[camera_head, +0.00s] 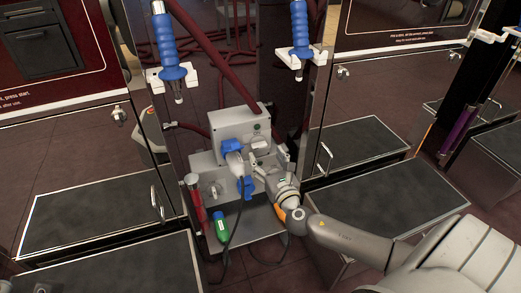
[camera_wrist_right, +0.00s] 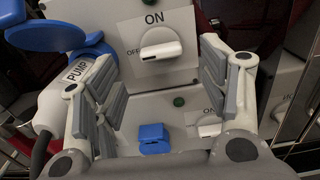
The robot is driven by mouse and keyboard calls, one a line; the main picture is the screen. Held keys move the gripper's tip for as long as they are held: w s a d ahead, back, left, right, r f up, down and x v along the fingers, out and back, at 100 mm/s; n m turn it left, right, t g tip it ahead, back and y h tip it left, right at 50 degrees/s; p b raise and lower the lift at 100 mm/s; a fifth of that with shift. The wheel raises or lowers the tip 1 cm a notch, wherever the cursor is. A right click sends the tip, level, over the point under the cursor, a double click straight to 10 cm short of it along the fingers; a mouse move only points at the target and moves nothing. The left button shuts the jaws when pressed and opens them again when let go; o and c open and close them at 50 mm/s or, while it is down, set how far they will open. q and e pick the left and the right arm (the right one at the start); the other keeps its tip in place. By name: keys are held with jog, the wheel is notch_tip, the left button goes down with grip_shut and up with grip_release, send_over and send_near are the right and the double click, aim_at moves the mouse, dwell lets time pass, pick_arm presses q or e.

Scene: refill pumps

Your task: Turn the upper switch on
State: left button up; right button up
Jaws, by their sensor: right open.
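The upper switch (camera_wrist_right: 162,43) is a white knob on the upper grey box (camera_head: 227,122). In the right wrist view ON is printed above it and OFF to its left, and its bar lies nearly level, tilted slightly. My right gripper (camera_head: 271,157) is in front of the boxes. Its two grey-padded fingers are spread in the right wrist view (camera_wrist_right: 165,85), with the knob seen between and beyond their tips. Nothing is between the pads, and I cannot tell if a finger touches the box. My left gripper is out of view.
A grey-white plug marked PUMP (camera_wrist_right: 75,75) sits left of the switch, with a dark cable hanging down. A lower white switch (camera_wrist_right: 208,129) and a blue socket (camera_wrist_right: 153,138) are below.

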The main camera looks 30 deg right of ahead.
aim_at(260, 147)
jog(key=shift+b+x, duration=0.65)
jog(key=shift+x, duration=2.35)
jog(key=shift+c, duration=0.3)
jog(key=c, duration=1)
